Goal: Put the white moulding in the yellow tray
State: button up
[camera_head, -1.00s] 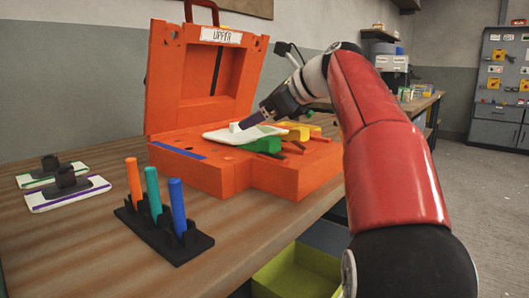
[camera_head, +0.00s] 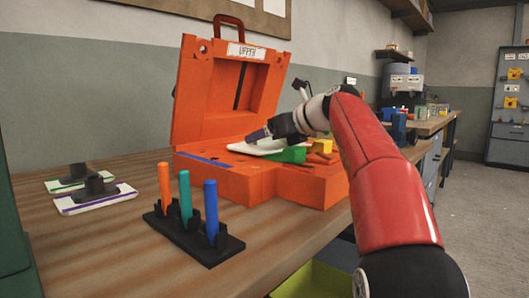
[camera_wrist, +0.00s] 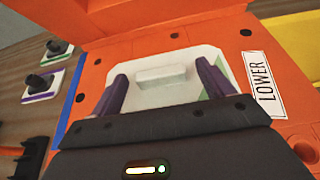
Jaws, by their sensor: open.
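The white moulding (camera_head: 262,147) lies on the lower half of the orange mould (camera_head: 232,184), whose upper half stands open behind it. The moulding also shows in the wrist view (camera_wrist: 185,90), with a raised block in its middle. My gripper (camera_head: 258,134) is just above the moulding. In the wrist view its two dark fingers (camera_wrist: 160,88) are spread, one on either side of the raised block, with nothing between them held. The yellow tray (camera_head: 312,281) is low down beside the bench, cut off by the bottom edge and partly hidden by my arm.
A black rack (camera_head: 195,239) with orange, teal and blue sticks stands in front of the mould. Two white plates with black handles (camera_head: 96,192) lie at the left.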

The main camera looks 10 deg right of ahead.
jog(key=shift+r, duration=0.1)
jog(key=c, duration=1.3)
